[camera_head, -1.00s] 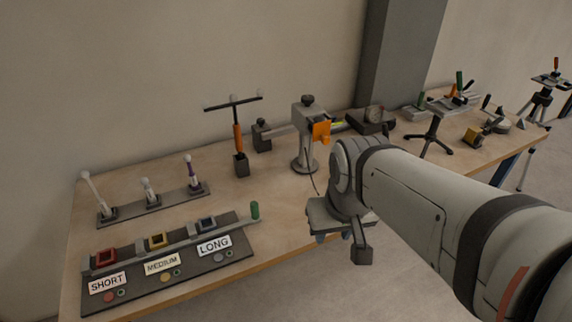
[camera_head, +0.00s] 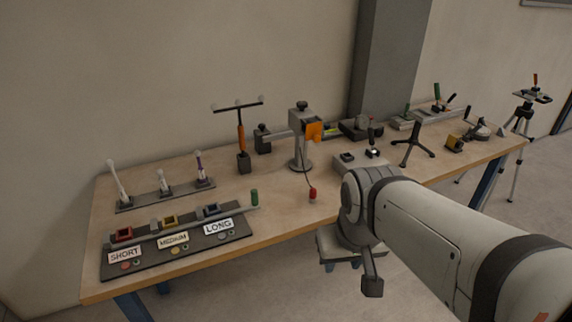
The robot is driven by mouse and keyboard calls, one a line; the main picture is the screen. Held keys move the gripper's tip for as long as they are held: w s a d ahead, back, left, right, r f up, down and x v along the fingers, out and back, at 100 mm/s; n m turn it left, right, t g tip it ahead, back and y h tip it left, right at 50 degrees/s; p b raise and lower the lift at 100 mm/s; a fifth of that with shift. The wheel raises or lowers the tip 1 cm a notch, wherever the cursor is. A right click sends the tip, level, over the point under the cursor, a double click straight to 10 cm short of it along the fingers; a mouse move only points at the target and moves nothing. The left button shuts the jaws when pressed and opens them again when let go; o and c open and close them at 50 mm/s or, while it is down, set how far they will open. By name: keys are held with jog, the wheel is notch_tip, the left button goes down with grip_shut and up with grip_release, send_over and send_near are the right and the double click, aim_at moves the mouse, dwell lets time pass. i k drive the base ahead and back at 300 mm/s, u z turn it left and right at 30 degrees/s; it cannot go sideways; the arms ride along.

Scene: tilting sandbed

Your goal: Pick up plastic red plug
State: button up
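The red plug (camera_head: 312,195) is a small red piece hanging on a thin dark cord from the grey stand (camera_head: 299,150), just above the table's front part. It shows left of my forearm. My gripper (camera_head: 344,263) seems to be at the underside of my folded wrist, low and in front of the table edge, below and right of the plug. It is apart from the plug. Its fingers are small and partly hidden by my wrist, so I cannot tell if they are open.
The wooden table (camera_head: 275,212) carries a board with SHORT, MEDIUM and LONG signs (camera_head: 173,241) at left. A dark T-shaped post (camera_head: 240,135) stands behind the plug. Several tools stand at the right. A tripod (camera_head: 520,125) stands beyond the table.

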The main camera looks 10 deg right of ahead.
aim_at(313, 191)
jog(key=z, duration=0.25)
jog(key=i, duration=0.95)
jog(key=u, duration=0.25)
